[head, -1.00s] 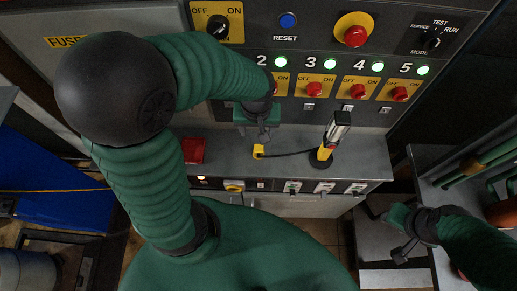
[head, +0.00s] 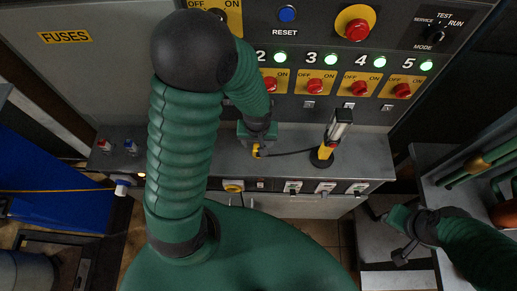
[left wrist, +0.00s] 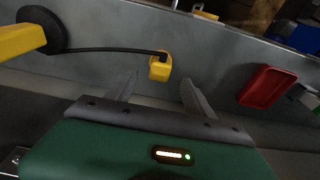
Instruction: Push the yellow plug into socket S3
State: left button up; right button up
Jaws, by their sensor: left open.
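The yellow plug (head: 256,151) lies on the grey bench top, with a dark cable running right to a yellow-and-black stand. It also shows in the left wrist view (left wrist: 160,68). My left gripper (head: 257,142) is right at the plug in the head view. In the left wrist view my left gripper (left wrist: 160,84) is open, and the plug appears between and just past its fingertips, with nothing held. Several small sockets (head: 325,187) line the bench's front face; their labels are too small to read, so I cannot tell S3. My right gripper (head: 401,236) hangs at lower right, its jaws unclear.
The yellow-and-black stand (head: 330,140) stands upright right of the plug. A red tray (left wrist: 267,86) lies on the bench in the left wrist view. Above is a panel with red switches (head: 315,86) and green lamps. The bench right of the stand is clear.

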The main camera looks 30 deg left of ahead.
aim_at(258, 146)
pick_arm(q)
notch_tip(258, 146, down, 4)
jog(key=shift+f+b, duration=0.15)
jog(key=shift+b, duration=0.15)
jog(key=shift+w+f, duration=0.25)
jog(key=shift+f, duration=0.25)
jog(key=shift+r, duration=0.1)
jog(key=shift+s, duration=0.1)
jog(key=c, duration=1.3)
